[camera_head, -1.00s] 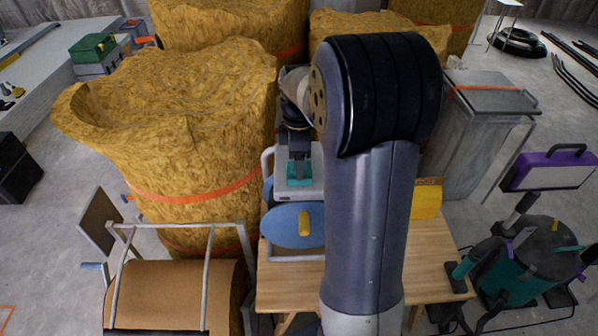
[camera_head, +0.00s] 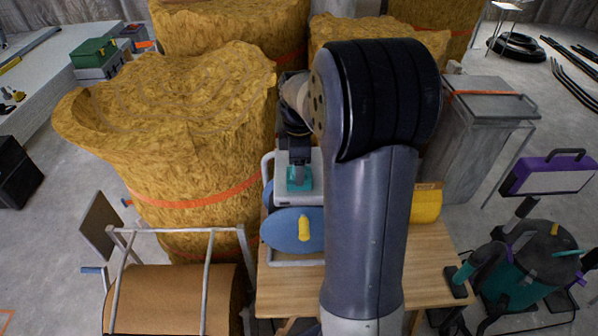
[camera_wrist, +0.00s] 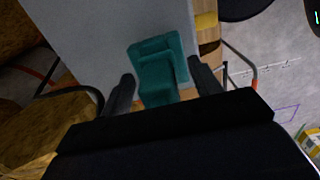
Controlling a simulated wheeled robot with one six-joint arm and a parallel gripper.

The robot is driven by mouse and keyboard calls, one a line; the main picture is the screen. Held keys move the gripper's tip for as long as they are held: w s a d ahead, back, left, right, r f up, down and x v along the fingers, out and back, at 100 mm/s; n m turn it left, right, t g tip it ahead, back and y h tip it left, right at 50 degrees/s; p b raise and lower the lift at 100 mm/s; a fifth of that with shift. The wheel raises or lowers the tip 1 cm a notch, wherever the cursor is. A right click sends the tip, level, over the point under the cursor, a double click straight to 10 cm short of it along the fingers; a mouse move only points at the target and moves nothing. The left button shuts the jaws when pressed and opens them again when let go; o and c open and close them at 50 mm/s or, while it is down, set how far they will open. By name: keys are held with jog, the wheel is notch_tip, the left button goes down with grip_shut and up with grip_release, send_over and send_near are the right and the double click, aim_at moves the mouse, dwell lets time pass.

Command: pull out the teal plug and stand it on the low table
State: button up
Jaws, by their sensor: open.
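The teal plug (camera_wrist: 160,72) sits between the two open fingers of my gripper (camera_wrist: 160,90) in the wrist view, with a gap on the left and a smaller gap on the right. It also shows in the head view (camera_head: 299,178), at the top of a pale grey panel (camera_head: 312,195), with my gripper (camera_head: 299,165) directly above it. My arm hides the panel's right part in the head view. The low table (camera_head: 290,288) is light wood and stands below the panel; its top is partly hidden by my arm.
A blue oval disc with a yellow handle (camera_head: 304,228) is in front of the panel. Large straw-coloured bales (camera_head: 185,120) stand close on the left. The table's front is bare.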

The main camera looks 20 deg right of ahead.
dwell(0.6)
jog(key=c, duration=1.3)
jog(key=shift+r, duration=0.15)
jog(key=shift+r+p, duration=2.65)
jog(key=shift+r, duration=0.25)
